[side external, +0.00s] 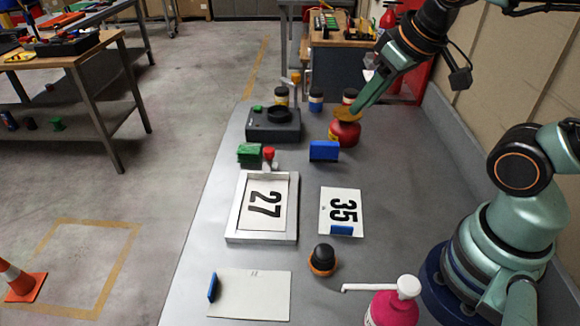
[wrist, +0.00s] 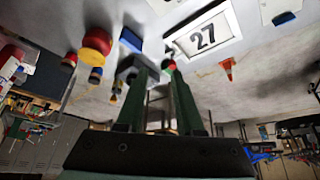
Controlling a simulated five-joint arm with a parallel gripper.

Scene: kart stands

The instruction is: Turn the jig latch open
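A light frame jig (side external: 232,225) holds a white plate marked 27 (side external: 264,204). A small red-knobbed piece (side external: 269,155), which looks like the latch, stands at its far edge; whether it is turned open or shut is too small to tell. In the wrist view, the red knob (wrist: 169,66) shows beyond the fingertips, and the plate (wrist: 203,36) lies up and right. My gripper (side external: 358,108) is raised near a red pot with a yellow top (side external: 345,128), well right of the knob. Its fingers (wrist: 159,68) are apart with nothing between them.
A dark grey fixture with a black ring (side external: 273,122) stands behind the frame. Green blocks (side external: 249,153) and a blue stand (side external: 324,151) flank the knob. Plate 35 (side external: 340,206), an orange-black knob (side external: 323,259) and a pink pump bottle (side external: 392,308) are nearer.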

